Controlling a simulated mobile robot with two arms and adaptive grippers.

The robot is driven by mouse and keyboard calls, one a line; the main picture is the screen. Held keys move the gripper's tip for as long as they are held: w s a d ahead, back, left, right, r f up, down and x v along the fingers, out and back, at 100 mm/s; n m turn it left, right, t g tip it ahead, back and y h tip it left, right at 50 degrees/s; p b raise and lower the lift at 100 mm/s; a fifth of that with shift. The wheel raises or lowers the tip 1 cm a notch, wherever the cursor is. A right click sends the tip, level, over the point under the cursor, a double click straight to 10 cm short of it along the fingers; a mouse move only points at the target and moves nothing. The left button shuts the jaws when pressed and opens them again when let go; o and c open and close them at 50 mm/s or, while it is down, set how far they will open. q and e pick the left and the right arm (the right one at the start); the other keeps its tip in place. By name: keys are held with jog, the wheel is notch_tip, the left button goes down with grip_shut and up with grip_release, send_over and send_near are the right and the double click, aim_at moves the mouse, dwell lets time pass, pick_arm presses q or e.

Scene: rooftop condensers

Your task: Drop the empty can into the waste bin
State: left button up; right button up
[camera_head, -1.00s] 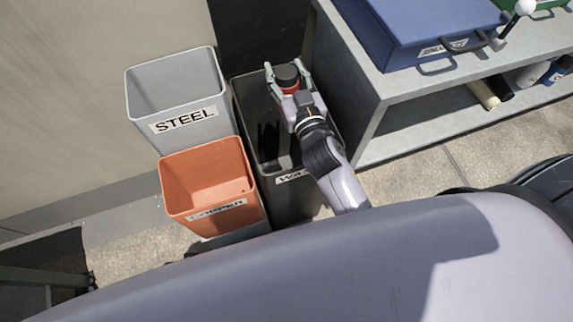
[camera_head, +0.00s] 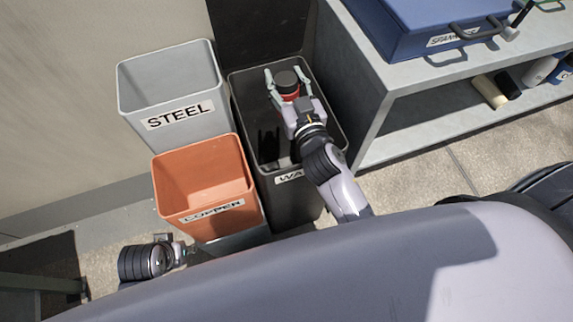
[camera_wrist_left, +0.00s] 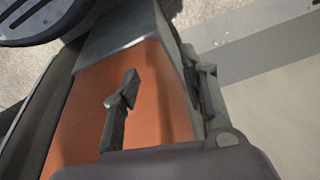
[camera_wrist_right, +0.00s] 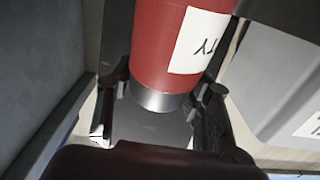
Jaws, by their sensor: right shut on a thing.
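The empty can (camera_head: 289,90) is red with a dark top. My right gripper (camera_head: 287,76) is shut on it and holds it upright over the mouth of the dark waste bin (camera_head: 250,140), towards its far side. The bin's label is partly hidden by my right arm. In the right wrist view the red can (camera_wrist_right: 170,45), with a white label ending in "TY", is between the fingers (camera_wrist_right: 160,92). My left gripper (camera_wrist_left: 167,75) is open and empty near the orange copper bin (camera_wrist_left: 150,95); in the head view it is mostly hidden.
The grey steel bin (camera_head: 172,132) and orange copper bin (camera_head: 205,185) stand left of the waste bin. A grey shelf unit (camera_head: 385,90) is close on the right, with a blue case (camera_head: 430,18) on top and several bottles below. Open floor lies at the right.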

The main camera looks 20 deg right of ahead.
pick_arm(q)
jog(key=shift+w+b+v, duration=0.15)
jog(key=shift+b+v, duration=0.15)
jog(key=shift+v, duration=1.05)
jog(key=shift+w+b+v, duration=0.15)
jog(key=shift+b+v, duration=0.1)
jog(key=shift+v, duration=1.05)
pick_arm(e)
jog(key=shift+f, duration=0.75)
pick_arm(q)
jog(key=shift+r, duration=0.1)
pick_arm(e)
jog(key=o, duration=1.4)
jog(key=shift+o, duration=0.2)
notch_tip(320, 180, up, 10)
